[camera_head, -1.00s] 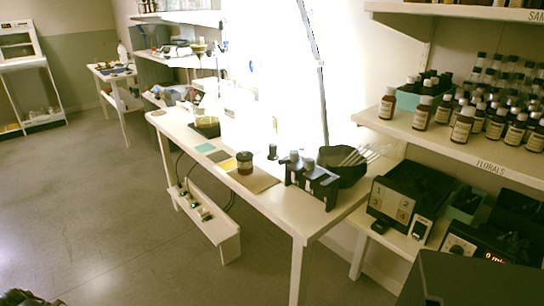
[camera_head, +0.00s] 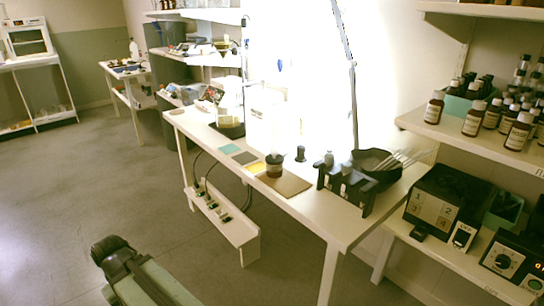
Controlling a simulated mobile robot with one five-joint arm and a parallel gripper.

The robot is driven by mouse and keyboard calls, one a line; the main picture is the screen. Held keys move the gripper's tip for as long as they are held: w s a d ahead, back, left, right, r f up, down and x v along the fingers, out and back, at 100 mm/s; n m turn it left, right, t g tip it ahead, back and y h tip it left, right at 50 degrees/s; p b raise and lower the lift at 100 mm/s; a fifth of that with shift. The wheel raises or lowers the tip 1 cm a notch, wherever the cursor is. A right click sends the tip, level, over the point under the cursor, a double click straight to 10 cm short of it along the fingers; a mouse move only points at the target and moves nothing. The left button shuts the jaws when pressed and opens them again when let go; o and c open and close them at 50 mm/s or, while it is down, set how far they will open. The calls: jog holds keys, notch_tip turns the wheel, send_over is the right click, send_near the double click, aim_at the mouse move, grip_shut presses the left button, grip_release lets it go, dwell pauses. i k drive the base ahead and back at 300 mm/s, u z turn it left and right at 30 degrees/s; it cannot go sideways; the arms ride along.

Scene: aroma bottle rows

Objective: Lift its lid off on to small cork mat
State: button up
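A small brown jar with a dark lid (camera_head: 274,160) and a pale label stands upright on the white table. It is at the left edge of a flat brown mat (camera_head: 290,185) that looks like cork. The lid appears to sit on the jar. Small square mats lie in a row to its left: teal (camera_head: 228,148), grey (camera_head: 243,157) and yellow (camera_head: 255,167). A part of my arm, grey-green with a dark end, shows at the bottom left, well short of the table. I see no gripper fingers, and nothing of mine touches the jar.
A black rack (camera_head: 343,186) with bottles and a dark bowl (camera_head: 378,165) with pale sticks stand right of the mat. A small dark bottle (camera_head: 300,154) stands behind it. Brown bottles (camera_head: 433,108) fill the right shelf. A low ledge (camera_head: 222,215) juts under the table. The floor in front is clear.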

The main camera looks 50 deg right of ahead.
aim_at(274, 158)
jog(key=i, duration=0.85)
jog(key=u, duration=0.05)
